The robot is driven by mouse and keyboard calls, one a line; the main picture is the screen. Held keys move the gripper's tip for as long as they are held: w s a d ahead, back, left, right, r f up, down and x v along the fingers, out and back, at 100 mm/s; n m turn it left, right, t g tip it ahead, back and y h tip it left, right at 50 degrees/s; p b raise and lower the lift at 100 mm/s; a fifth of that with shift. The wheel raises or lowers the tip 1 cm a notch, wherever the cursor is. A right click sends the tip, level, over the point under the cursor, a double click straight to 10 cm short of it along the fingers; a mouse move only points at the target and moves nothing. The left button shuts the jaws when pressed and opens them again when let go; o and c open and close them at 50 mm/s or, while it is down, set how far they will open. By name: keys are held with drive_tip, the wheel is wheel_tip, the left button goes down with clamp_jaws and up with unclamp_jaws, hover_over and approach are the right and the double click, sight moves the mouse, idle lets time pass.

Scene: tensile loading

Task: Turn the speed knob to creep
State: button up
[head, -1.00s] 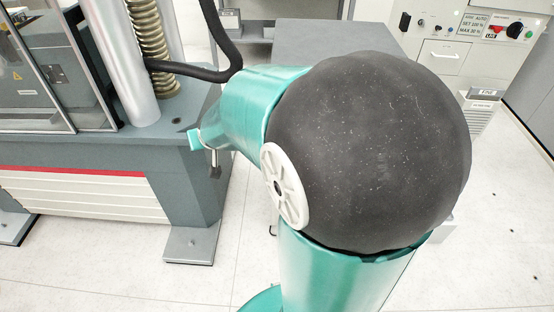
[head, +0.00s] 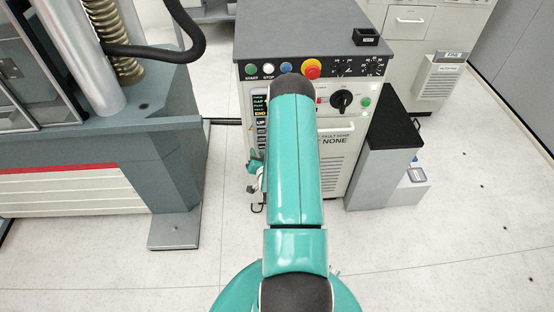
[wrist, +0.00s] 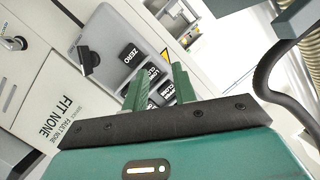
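A large black rotary knob (head: 341,101) sits on the front of the grey control cabinet (head: 300,30), right of my arm. A dark round knob also shows at the left edge of the wrist view (wrist: 14,43). A black bar-shaped handle (wrist: 86,58) stands on a grey panel next to black keys, one marked ZERO (wrist: 131,54). I cannot read a speed or creep label, so which is the speed knob is unclear. My gripper (wrist: 158,76) has its two green fingers apart, with nothing held between them, over the key panel. In the head view my arm hides part of the cabinet front.
A red mushroom button (head: 311,68) and several coloured buttons line the cabinet's top edge. A low black-topped box (head: 389,130) stands to its right. The testing machine (head: 120,120) with a black hose (head: 165,52) is at left. Floor is clear at front right.

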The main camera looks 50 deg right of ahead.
drive_tip(key=s+a+f+m+g+h, duration=0.1)
drive_tip(key=s+f+m+h, duration=0.35)
drive_tip(key=s+f, duration=0.55)
drive_tip(key=x, duration=1.2)
drive_tip(key=shift+s+d+r, duration=0.15)
drive_tip(key=shift+d+r, duration=0.15)
drive_tip(key=shift+d, duration=0.1)
drive_tip(key=shift+m, duration=0.25)
clamp_jaws()
